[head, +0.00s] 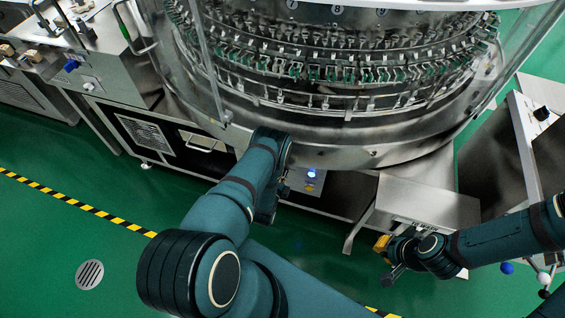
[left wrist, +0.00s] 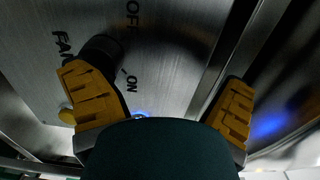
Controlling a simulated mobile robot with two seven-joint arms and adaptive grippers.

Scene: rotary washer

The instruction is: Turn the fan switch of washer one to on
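The fan switch (left wrist: 103,47) is a dark round knob on a brushed metal panel (left wrist: 170,40), beside printed FAN, OFF and ON labels in the left wrist view. My left gripper (left wrist: 164,95) is open, its yellow fingertips wide apart. Its left fingertip overlaps the knob's lower edge; I cannot tell if they touch. The other fingertip is well to the right, near the panel's edge. In the head view the washer (head: 330,155) shows its low panel (head: 305,185) with a blue light; my left arm hides the knob. My right gripper (head: 388,260) looks open and empty.
A metal box (head: 430,205) juts out right of the low panel, close to my right gripper. A vented cabinet (head: 145,135) is on the left. Green floor (head: 50,245) is clear at lower left.

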